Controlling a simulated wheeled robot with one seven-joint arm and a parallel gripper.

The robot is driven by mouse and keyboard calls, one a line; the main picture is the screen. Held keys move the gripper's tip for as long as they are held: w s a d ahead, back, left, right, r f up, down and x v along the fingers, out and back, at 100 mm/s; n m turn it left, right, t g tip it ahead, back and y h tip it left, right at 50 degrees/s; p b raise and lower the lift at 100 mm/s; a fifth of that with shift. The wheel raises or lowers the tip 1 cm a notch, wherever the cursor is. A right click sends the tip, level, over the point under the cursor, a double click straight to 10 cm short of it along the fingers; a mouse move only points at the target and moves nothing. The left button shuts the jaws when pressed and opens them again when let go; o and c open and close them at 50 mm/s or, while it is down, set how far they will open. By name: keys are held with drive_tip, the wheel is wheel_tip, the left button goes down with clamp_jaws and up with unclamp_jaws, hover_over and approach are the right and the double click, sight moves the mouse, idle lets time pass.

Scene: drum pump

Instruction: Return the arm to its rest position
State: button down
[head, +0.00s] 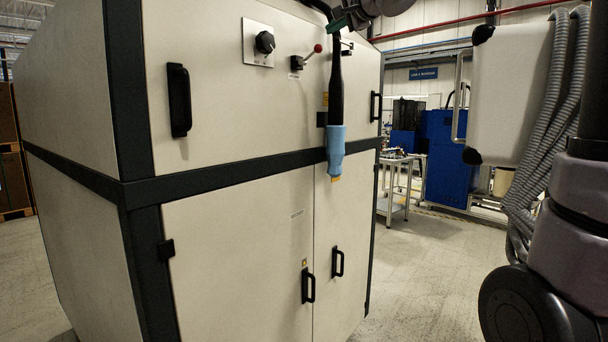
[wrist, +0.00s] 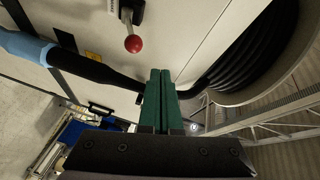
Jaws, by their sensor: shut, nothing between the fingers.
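My gripper (head: 340,22) shows at the top of the head view as green fingers, in front of the upper part of a cream cabinet (head: 240,230). In the wrist view its two green fingers (wrist: 160,74) are pressed together with nothing between them. A black hose with a light blue sleeve (head: 335,150) hangs straight down in front of the cabinet, close to the gripper. In the wrist view the black hose (wrist: 95,70) passes by the fingertips; I cannot tell whether they touch. Most of my arm is outside the head view.
A lever with a red ball (head: 317,48), a black knob (head: 264,42) and black handles (head: 179,100) stick out from the cabinet. A coiled black hose (wrist: 245,60) is right of the fingers in the wrist view. A metal trolley (head: 393,190) stands behind; floor (head: 430,285) right of the cabinet is clear.

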drive_tip(key=s+d+f+n+g+h, duration=0.1)
drive_tip(key=s+d+f, duration=0.4)
drive_tip(key=s+f, duration=0.5)
drive_tip(key=s+d+f+n+g+h, duration=0.2)
drive_tip(key=s+d+f+g, duration=0.2)
drive_tip(key=s+f, duration=0.6)
drive_tip(key=s+d+f+n+g+h, duration=0.2)
drive_tip(key=s+d+f, duration=0.4)
drive_tip(key=s+f, duration=0.4)
drive_tip(key=shift+s+d+f+n+g, duration=0.2)
drive_tip(key=shift+s+d+n+g, duration=0.1)
drive_tip(key=shift+s+g, duration=0.3)
